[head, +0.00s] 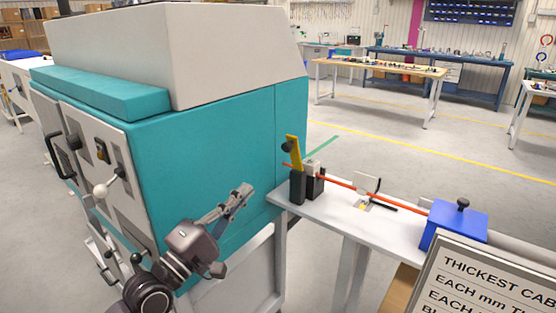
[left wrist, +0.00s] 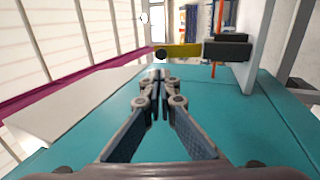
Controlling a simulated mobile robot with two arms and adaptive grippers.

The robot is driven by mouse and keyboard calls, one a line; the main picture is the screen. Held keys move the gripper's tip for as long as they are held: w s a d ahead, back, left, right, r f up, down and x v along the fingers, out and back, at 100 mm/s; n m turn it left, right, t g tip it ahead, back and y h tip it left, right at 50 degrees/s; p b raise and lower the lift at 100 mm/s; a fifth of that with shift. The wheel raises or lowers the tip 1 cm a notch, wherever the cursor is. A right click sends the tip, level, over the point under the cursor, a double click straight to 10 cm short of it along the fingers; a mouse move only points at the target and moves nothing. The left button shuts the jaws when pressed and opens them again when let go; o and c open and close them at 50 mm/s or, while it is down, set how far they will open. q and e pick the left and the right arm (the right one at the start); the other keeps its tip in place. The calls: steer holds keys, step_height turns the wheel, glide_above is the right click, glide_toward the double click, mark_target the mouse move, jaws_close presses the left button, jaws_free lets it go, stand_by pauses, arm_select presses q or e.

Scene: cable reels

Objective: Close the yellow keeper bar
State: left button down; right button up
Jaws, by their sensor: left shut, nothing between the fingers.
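The yellow keeper bar (head: 295,153) stands up, slightly tilted, from a black post (head: 297,187) at the near left end of the light bench. A black knob (head: 287,147) sits on its side. In the left wrist view the yellow bar (left wrist: 184,50) lies across the picture, just beyond my fingertips, with its black knob at its left end. An orange-red cable (head: 340,181) runs past the post along the bench. My left gripper (head: 246,189) is shut and empty, left of the bar and apart from it; it also shows in the left wrist view (left wrist: 160,76). My right gripper is not in view.
A large teal machine (head: 200,120) stands close behind and left of my left gripper. On the narrow bench (head: 330,205) are a small white plate (head: 366,184) and a blue box (head: 455,228) with a black knob. A sign (head: 500,275) fills the lower right corner.

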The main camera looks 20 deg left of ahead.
mark_target(284, 149)
arm_select(q)
steer(key=p+x, duration=0.3)
steer(key=x, duration=0.9)
steer(key=shift+w, duration=0.3)
steer(key=shift+w+d+r, duration=0.15)
steer(key=shift+w, duration=0.3)
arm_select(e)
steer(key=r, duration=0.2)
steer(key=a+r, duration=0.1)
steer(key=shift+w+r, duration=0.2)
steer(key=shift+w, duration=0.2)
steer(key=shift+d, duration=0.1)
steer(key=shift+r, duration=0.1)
